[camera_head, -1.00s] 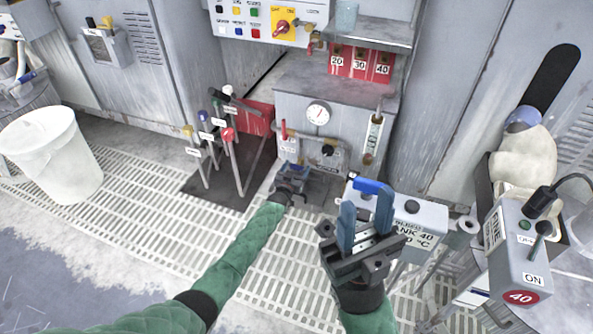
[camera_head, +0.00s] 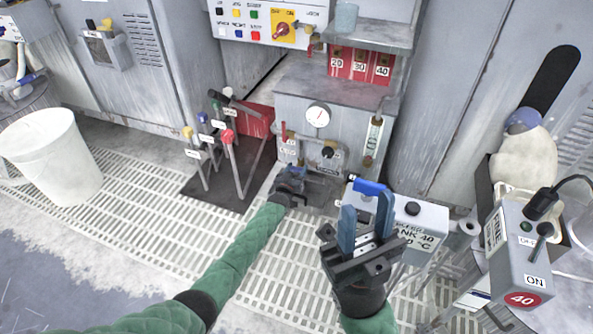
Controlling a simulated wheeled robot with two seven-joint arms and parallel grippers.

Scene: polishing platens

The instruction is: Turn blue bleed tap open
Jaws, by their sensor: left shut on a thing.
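My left gripper (camera_head: 293,181) is low at the front of the grey cabinet (camera_head: 297,110), below its pipework. It is shut on a small blue part there, which looks like the blue bleed tap (camera_head: 297,171). The fingers and sleeve hide much of it, so its angle cannot be told. My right gripper (camera_head: 367,213) is nearer the camera, its two blue fingers pointing up with a gap between them. A bright blue lever-like piece (camera_head: 370,187) shows at these fingertips; whether they touch it cannot be told.
A red tap (camera_head: 284,132) and a round gauge (camera_head: 318,116) are on the cabinet. A white tank box (camera_head: 425,220) stands behind my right gripper. Several coloured-knob levers (camera_head: 228,137) stand left of the cabinet. A grey control box (camera_head: 519,255) is at right.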

